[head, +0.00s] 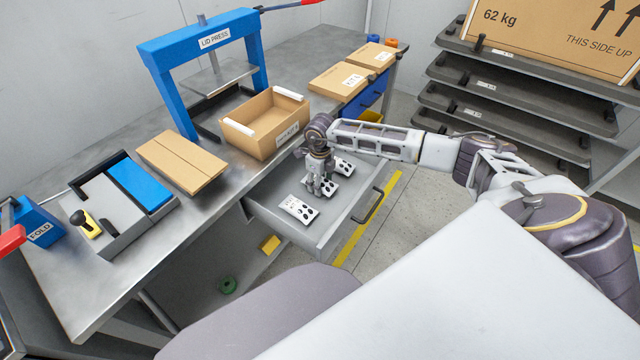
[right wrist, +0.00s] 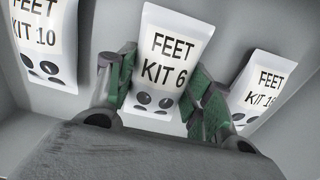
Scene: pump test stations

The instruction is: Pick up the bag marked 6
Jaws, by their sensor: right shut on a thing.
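The bag marked "FEET KIT 6" (right wrist: 165,60) is white with dark oval spots, and sits in the middle of the right wrist view. My right gripper (right wrist: 160,88) has green-padded fingers against both sides of it, shut on the bag. In the head view my right gripper (head: 318,182) points down into an open grey drawer (head: 278,226), over the middle bag, which it partly hides. A bag marked "FEET KIT 10" (right wrist: 47,40) lies on one side. Another "FEET KIT" bag (right wrist: 265,88), its number partly cut off, lies on the other. My left gripper is not in view.
Above the drawer is a metal bench (head: 85,285) with an open cardboard box (head: 262,125), a blue lid press (head: 200,60) and flat cardboard (head: 181,162). A shelf rack (head: 520,100) stands at right.

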